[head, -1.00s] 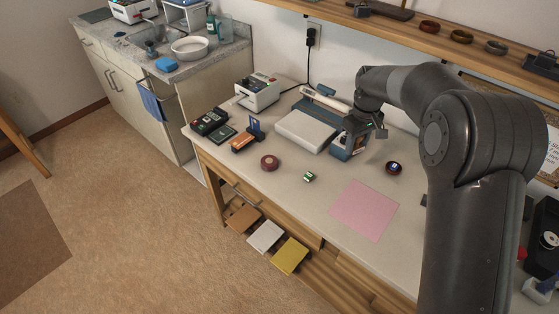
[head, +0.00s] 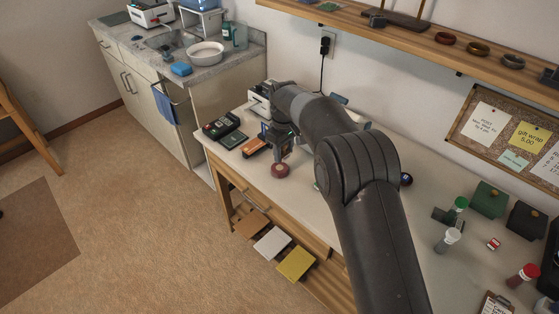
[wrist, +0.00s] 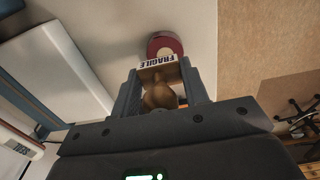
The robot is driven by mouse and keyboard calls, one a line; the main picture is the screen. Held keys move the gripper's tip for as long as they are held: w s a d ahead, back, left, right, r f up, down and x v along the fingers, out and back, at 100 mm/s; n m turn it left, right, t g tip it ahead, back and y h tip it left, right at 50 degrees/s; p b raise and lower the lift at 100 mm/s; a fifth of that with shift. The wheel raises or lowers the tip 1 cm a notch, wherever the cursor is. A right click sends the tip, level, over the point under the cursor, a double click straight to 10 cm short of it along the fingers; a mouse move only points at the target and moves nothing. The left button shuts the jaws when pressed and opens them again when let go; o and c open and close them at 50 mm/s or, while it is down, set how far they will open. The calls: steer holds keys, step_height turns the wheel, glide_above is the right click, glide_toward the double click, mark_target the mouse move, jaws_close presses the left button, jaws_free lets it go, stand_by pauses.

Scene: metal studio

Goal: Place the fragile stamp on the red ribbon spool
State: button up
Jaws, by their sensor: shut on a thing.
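My gripper (wrist: 160,78) is shut on the fragile stamp (wrist: 160,92), a brown wooden stamp with a white label reading FRAGILE. The red ribbon spool (wrist: 165,45), a dark red round spool with a pale centre, shows just beyond the stamp in the wrist view. In the head view the spool (head: 280,171) sits on the workbench near its front edge, and my gripper (head: 283,153) is just above and behind it. The stamp cannot be made out in the head view. I cannot tell whether stamp and spool touch.
An orange-topped item (head: 255,147) and dark boxed devices (head: 222,127) stand left of the spool. A white label machine (head: 262,97) is behind. My arm hides much of the bench's middle. Ink bottles and pouches (head: 489,200) stand at the right.

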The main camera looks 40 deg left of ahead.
mark_target(279, 168)
steer(key=shift+s+a+f, duration=0.25)
steer(key=shift+a+f, duration=0.15)
steer(key=shift+a, duration=0.25)
steer(key=shift+f, duration=2)
steer(key=shift+f, duration=0.1)
steer(key=o, duration=1)
steer(key=shift+c, duration=0.2)
